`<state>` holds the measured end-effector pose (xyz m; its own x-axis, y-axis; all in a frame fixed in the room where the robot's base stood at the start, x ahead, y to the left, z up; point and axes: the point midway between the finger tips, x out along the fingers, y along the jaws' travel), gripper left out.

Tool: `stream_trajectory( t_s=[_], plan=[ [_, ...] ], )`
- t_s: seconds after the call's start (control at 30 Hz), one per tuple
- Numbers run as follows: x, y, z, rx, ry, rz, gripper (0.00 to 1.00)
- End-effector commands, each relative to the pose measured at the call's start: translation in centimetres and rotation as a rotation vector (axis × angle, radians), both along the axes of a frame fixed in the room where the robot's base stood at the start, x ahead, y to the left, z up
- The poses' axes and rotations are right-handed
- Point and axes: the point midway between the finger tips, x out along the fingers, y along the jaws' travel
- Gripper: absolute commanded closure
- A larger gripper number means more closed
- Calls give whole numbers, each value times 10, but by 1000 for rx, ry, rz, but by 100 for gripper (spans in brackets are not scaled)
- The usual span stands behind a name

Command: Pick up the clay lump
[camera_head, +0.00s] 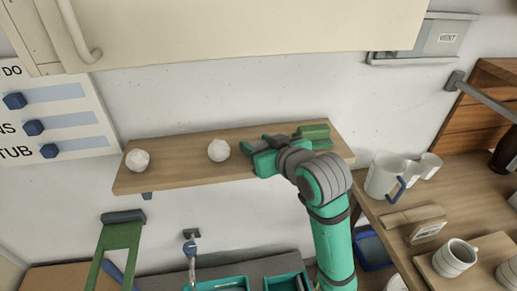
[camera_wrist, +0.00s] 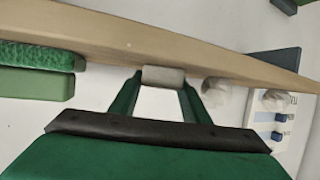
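Two pale faceted lumps sit on the wooden wall shelf in the head view: one near its left end (camera_head: 137,160), one near its middle (camera_head: 218,150). Both also show in the wrist view, a nearer one (camera_wrist: 215,91) and a farther one (camera_wrist: 274,99). I cannot tell which thing is the clay lump. My gripper (camera_head: 262,150) is at the shelf, right of the middle lump. In the wrist view a small grey block (camera_wrist: 163,76) lies between the fingertips of my gripper (camera_wrist: 162,84). I cannot tell whether both fingers touch it; my gripper hides it in the head view.
The shelf (camera_head: 180,172) is bare between the two lumps. Green blocks (camera_head: 314,132) lie at its right end, and a cabinet (camera_head: 230,35) hangs above. A counter at right holds a white pitcher (camera_head: 383,177) and mugs (camera_head: 455,257). A green-framed stand (camera_head: 120,240) is below left.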

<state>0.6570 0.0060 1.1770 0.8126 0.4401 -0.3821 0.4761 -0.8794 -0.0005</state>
Motion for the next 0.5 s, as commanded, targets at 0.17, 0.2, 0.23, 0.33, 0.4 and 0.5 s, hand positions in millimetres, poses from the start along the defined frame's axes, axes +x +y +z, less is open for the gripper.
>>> stream_trajectory(
  t_s=[0.17, 0.2, 0.23, 0.33, 0.4, 0.5],
  plan=[
    [0, 0, 0, 0, 0, 0, 81],
    [0, 0, 0, 0, 0, 0, 81],
    [0, 0, 0, 0, 0, 0, 81],
    [0, 0, 0, 0, 0, 0, 81],
    [0, 0, 2, 0, -1, 0, 81],
    [0, 0, 6, -1, -2, 1, 81]
  ],
)
